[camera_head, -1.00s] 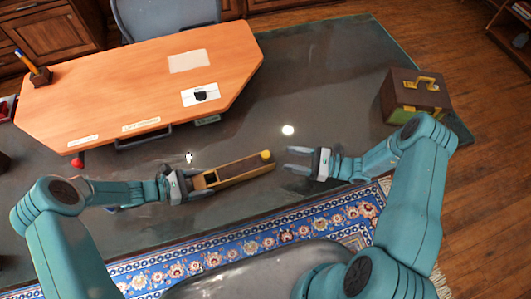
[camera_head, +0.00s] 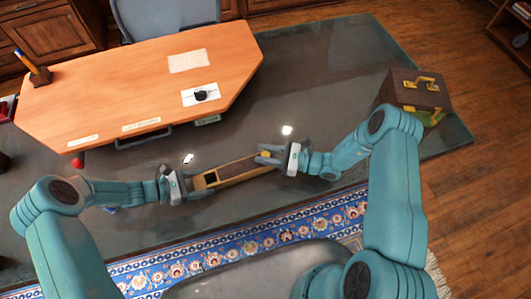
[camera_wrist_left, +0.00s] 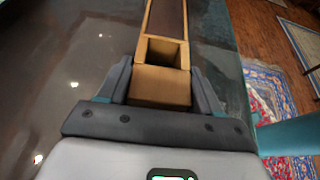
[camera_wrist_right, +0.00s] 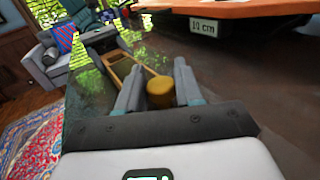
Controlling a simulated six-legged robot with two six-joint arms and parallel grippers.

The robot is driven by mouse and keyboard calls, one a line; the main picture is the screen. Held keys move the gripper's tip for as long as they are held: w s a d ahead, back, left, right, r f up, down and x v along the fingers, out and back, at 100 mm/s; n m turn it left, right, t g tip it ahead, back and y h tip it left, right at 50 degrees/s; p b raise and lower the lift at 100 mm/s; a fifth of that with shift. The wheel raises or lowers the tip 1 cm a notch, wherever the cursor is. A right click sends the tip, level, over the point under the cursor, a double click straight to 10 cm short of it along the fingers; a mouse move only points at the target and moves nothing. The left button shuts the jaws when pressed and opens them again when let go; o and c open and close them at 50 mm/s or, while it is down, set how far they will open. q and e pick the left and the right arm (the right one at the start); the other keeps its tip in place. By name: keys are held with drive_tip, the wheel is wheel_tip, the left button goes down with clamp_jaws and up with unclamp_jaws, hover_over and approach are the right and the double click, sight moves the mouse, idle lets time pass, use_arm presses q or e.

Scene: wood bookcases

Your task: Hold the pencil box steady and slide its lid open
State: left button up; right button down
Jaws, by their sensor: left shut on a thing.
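The pencil box (camera_head: 232,182) is a long, narrow, light wooden box held over the dark glossy surface. Its dark sliding lid (camera_wrist_left: 167,17) covers most of the top, with a small open compartment (camera_wrist_left: 163,53) beside my left gripper. My left gripper (camera_head: 199,182) is shut on the box's left end; its fingers flank the wood in the left wrist view (camera_wrist_left: 160,86). A round yellow knob (camera_wrist_right: 160,92) is at the box's other end. My right gripper (camera_head: 265,155) is open, with its fingers either side of the knob and gaps showing in the right wrist view.
An orange-topped desk (camera_head: 100,90) stands beyond the box, with a pencil holder (camera_head: 41,76) and papers on it. A brown and green case with yellow handles (camera_head: 415,90) is at the right. A blue patterned rug (camera_head: 250,243) lies nearer me.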

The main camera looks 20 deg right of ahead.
drive_tip(key=d, duration=0.9)
drive_tip(key=w+d, duration=0.1)
drive_tip(key=d, duration=0.3)
drive_tip(key=shift+d, duration=0.2)
drive_tip(key=c, duration=0.8)
unclamp_jaws()
drive_tip(key=shift+c, duration=0.2)
drive_tip(key=shift+s, duration=0.1)
drive_tip(key=v, duration=1.2)
